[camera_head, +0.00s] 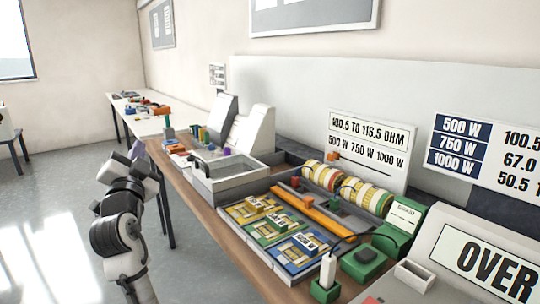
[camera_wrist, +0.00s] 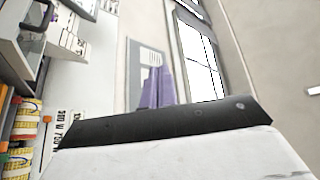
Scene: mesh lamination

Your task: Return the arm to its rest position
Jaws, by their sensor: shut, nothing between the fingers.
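My arm (camera_head: 120,235) rises at the left of the head view, in front of the bench and over the floor.
The workbench (camera_head: 215,222) on the right carries a grey tray (camera_head: 222,182), striped rolls (camera_head: 362,195), an orange bar (camera_head: 312,216), coloured panels (camera_head: 290,250) and a sign (camera_head: 368,138). A farther table (camera_head: 122,104) holds small parts. Open floor (camera_head: 40,220) lies at the left.

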